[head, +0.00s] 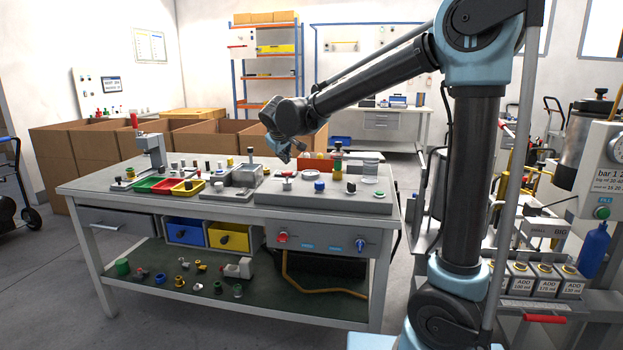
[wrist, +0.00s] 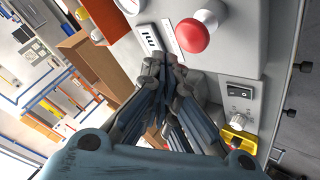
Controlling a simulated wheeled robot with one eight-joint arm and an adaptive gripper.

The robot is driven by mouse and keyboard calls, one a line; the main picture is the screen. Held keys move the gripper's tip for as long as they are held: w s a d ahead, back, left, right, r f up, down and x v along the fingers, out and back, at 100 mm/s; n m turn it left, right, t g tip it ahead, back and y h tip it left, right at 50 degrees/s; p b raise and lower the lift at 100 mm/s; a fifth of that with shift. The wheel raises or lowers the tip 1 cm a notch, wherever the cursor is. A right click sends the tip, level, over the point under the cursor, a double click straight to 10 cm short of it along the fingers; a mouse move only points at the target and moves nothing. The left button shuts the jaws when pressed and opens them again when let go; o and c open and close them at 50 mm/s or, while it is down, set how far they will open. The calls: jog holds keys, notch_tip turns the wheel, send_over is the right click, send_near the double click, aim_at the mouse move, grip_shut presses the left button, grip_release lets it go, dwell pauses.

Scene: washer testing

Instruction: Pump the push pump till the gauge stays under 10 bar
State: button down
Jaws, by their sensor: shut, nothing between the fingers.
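My gripper (head: 284,157) is over the back left of a grey box-shaped unit (head: 300,200) on the workbench. In the wrist view its fingers (wrist: 172,72) are together and hold nothing. A red round-topped knob (wrist: 192,36) stands on a light grey surface just beyond the fingertips, apart from them. It seems to be the red knob (head: 288,175) below my gripper in the head view. I cannot tell whether it is the push pump. A white panel (head: 603,150) at the far right carries the word "bar" and small figures; I cannot read a pressure value.
In the wrist view a black rocker switch (wrist: 240,92) and a white knob (wrist: 238,120) are right of my fingers.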

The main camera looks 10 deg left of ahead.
aim_at(284, 172)
jog(key=shift+r, duration=2)
dwell(0.3)
jog(key=s+d+f+m+g+h, duration=0.1)
jog(key=s+d+f+m, duration=0.15)
jog(key=d, duration=0.85)
jog(key=s+d+f+m+g+h, duration=0.1)
jog(key=s+d+f, duration=0.25)
jog(key=d, duration=0.75)
jog(key=s+d+f+m+g+h, duration=0.15)
jog(key=s+d, duration=0.25)
jog(key=d, duration=0.6)
jog(key=s+d+f+m+g, duration=0.1)
jog(key=s+d+f+m, duration=0.1)
jog(key=s+d+f, duration=0.2)
jog(key=s+d+f+m+g+y, duration=0.1)
jog(key=s+d+f, duration=0.4)
jog(key=s, duration=0.5)
jog(key=s+d+f+m+g+y, duration=0.1)
jog(key=s+d+f+m, duration=0.1)
jog(key=s+d+f, duration=0.3)
jog(key=s+f, duration=0.2)
jog(key=s, duration=0.1)
jog(key=shift+f+m, duration=0.4)
